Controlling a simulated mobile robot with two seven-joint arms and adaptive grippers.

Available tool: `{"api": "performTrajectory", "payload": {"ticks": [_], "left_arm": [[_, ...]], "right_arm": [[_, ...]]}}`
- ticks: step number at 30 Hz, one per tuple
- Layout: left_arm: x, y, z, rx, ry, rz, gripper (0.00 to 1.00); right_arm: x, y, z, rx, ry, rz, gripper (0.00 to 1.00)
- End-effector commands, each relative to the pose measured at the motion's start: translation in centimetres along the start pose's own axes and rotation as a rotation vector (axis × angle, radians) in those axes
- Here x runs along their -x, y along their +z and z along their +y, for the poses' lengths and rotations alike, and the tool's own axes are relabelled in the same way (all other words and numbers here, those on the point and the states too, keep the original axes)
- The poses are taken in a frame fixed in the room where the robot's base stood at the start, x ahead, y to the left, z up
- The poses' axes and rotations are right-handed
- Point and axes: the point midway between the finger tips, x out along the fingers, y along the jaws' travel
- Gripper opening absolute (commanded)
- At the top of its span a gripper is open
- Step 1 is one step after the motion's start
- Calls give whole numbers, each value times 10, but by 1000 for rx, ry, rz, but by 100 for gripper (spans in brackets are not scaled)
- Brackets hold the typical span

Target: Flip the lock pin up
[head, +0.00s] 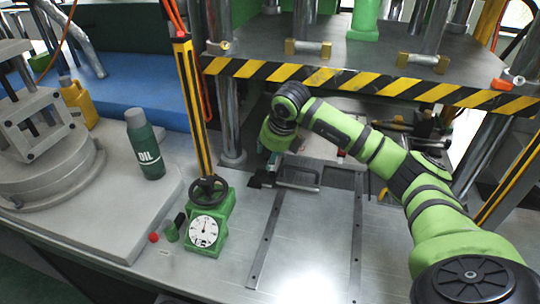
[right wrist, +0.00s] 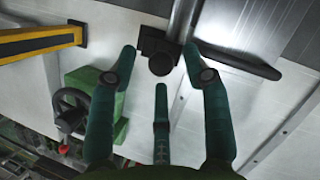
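My right arm reaches in from the right in the head view. Its gripper (head: 271,166) points down under the striped press beam, close to the dark block at the plate's edge. In the right wrist view the green fingers of my right gripper (right wrist: 161,68) are spread apart. A dark block with a round knob (right wrist: 160,64), which looks like the lock pin, lies between and just beyond the fingertips; I see no clear contact. This dark piece (head: 257,181) is small and partly covered in the head view. My left gripper is in neither view.
A metal bar handle (head: 298,178) is beside the dark block. A green base with a dial gauge (head: 204,232) and a striped post (head: 193,105) stand to the left. A green oil bottle (head: 145,145) is farther left. The metal plate (head: 310,235) in front is clear.

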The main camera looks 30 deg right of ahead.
Motion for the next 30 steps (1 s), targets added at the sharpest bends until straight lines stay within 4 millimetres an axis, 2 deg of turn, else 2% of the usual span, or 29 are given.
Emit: {"api": "performTrajectory", "payload": {"ticks": [6, 10, 14, 17, 30], "left_arm": [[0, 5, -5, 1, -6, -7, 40], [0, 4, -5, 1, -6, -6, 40], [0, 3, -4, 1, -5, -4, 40], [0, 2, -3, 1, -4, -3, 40], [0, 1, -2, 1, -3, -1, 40]], "right_arm": [[-1, -2, 1, 1, 1, 5, 49], [7, -1, 1, 2, 2, 3, 49], [28, 0, 0, 3, 0, -1, 49], [52, 0, -1, 2, -1, -4, 49], [85, -86, -2, 4, -5, 4, 49]]}}
